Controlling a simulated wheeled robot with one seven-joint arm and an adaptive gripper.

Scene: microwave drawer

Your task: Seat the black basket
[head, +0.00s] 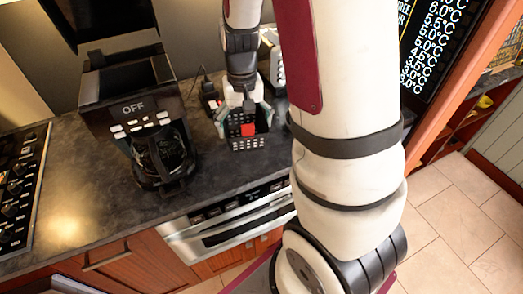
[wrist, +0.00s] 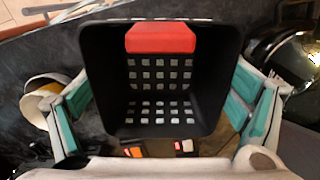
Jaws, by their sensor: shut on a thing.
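The black basket (head: 249,144) has grid holes in its wall and a red block or tab (head: 248,130) at its upper part. It is at the counter's front part, right of the coffee maker. In the wrist view the basket (wrist: 108,100) fills the middle, its open side toward the camera and the red part (wrist: 160,38) at the top. My gripper (head: 245,114) is shut on the basket, with teal-padded fingers on its left and right sides; the gripper also shows in the wrist view (wrist: 160,108). I cannot tell whether the basket touches the counter.
A black coffee maker (head: 133,112) with a glass carafe stands left of the basket on the dark counter (head: 60,185). A stove panel (head: 17,190) is at far left. A stainless oven drawer (head: 230,225) is below the counter. A pale cup-like object (wrist: 40,100) shows in the wrist view.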

